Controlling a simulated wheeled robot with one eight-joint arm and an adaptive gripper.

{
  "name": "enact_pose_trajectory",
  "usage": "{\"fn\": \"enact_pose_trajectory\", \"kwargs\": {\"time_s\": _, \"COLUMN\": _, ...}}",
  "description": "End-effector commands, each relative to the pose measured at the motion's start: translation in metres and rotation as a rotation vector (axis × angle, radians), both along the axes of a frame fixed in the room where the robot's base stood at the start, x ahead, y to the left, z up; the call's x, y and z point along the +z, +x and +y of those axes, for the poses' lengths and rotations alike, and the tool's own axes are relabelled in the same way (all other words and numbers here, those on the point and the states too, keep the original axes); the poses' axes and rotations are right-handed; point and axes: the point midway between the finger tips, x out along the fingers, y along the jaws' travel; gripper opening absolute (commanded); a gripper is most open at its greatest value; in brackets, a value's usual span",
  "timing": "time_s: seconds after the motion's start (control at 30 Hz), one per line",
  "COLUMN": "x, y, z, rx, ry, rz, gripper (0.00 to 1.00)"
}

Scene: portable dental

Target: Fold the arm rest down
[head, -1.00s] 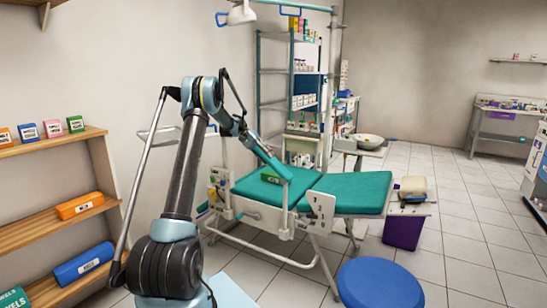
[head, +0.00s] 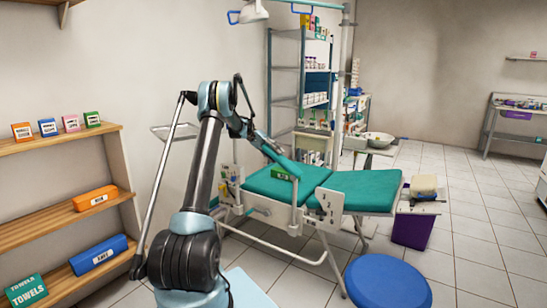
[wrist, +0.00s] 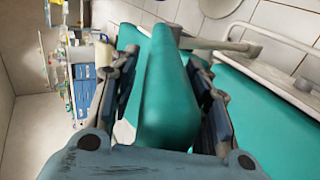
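The arm rest is a long teal padded bar (wrist: 166,100); in the head view it (head: 284,160) slants above the dental chair, its lower end by a white upright post. My gripper (wrist: 163,58) straddles the pad, one dark finger on each side. A gap shows beside the left finger; the right finger is closer, and I cannot tell whether it touches. In the head view my gripper (head: 262,139) is at the bar's upper left end, its fingers too small to make out. The teal dental chair (head: 362,188) lies below the bar.
A blue round stool (head: 386,283) stands in front, a purple bin (head: 412,231) to the right. Wooden shelves (head: 60,220) flank my arm on the left. Tiled floor at the right is open.

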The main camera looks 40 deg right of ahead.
Motion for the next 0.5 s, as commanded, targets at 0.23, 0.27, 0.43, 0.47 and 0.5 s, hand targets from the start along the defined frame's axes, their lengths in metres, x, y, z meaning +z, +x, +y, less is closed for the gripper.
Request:
{"fn": "enact_pose_trajectory", "kwargs": {"time_s": 0.23, "x": 0.000, "y": 0.001, "z": 0.002, "rx": 0.001, "ry": 0.000, "rz": 0.000, "gripper": 0.48}}
{"fn": "enact_pose_trajectory", "kwargs": {"time_s": 0.27, "x": 0.000, "y": 0.001, "z": 0.002, "rx": 0.002, "ry": 0.000, "rz": 0.000, "gripper": 0.48}}
{"fn": "enact_pose_trajectory", "kwargs": {"time_s": 0.43, "x": 0.008, "y": 0.002, "z": 0.003, "rx": 0.004, "ry": 0.000, "rz": 0.000, "gripper": 0.48}}
{"fn": "enact_pose_trajectory", "kwargs": {"time_s": 0.47, "x": 0.012, "y": 0.002, "z": 0.003, "rx": 0.004, "ry": 0.000, "rz": 0.000, "gripper": 0.48}}
{"fn": "enact_pose_trajectory", "kwargs": {"time_s": 0.5, "x": 0.017, "y": 0.002, "z": 0.003, "rx": 0.004, "ry": 0.000, "rz": 0.000, "gripper": 0.48}}
